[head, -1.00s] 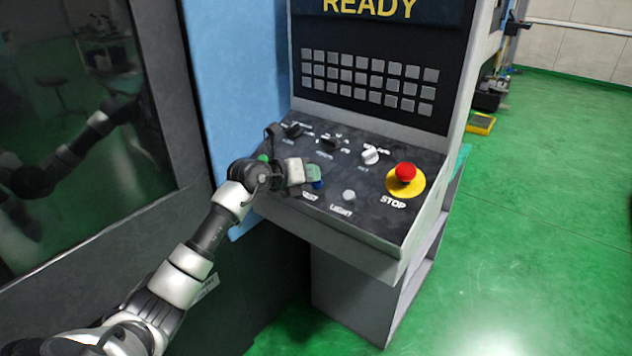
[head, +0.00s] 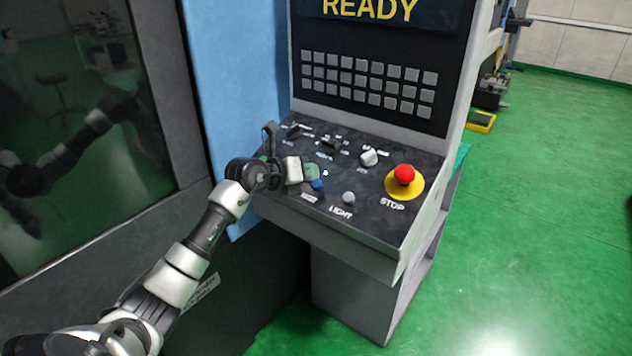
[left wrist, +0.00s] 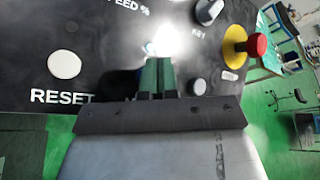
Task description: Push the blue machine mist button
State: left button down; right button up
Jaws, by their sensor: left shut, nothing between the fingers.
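The blue button (head: 317,185) is on the sloped control panel (head: 375,222), left of the grey LIGHT button. Its label is too small to read. My left gripper (head: 314,172) is shut and empty, its greenish fingertips right at the blue button's far side in the head view. I cannot tell whether they touch it. In the left wrist view the closed fingers (left wrist: 157,76) point at the panel, and a bright white glare lies just beyond their tips. I cannot make out the blue button there. My right gripper is not in view.
The grey LIGHT button (head: 348,198) is close to the right of the fingers. A red STOP button (head: 404,175) on a yellow base stands farther right. A white RESET button (left wrist: 64,64) shows in the left wrist view.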

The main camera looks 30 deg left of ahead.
pick_arm(q)
jog(key=shift+s+a+r+p, duration=0.1)
jog(key=shift+s+r+p, duration=0.3)
jog(key=shift+r+p, duration=0.4)
jog(key=shift+s+d+r+p, duration=0.1)
jog(key=shift+s+r+p, duration=0.45)
jog(key=shift+r, duration=0.45)
jog(key=shift+s+a+r+p, duration=0.1)
jog(key=shift+s+r+p, duration=0.2)
jog(key=shift+r+p, duration=0.55)
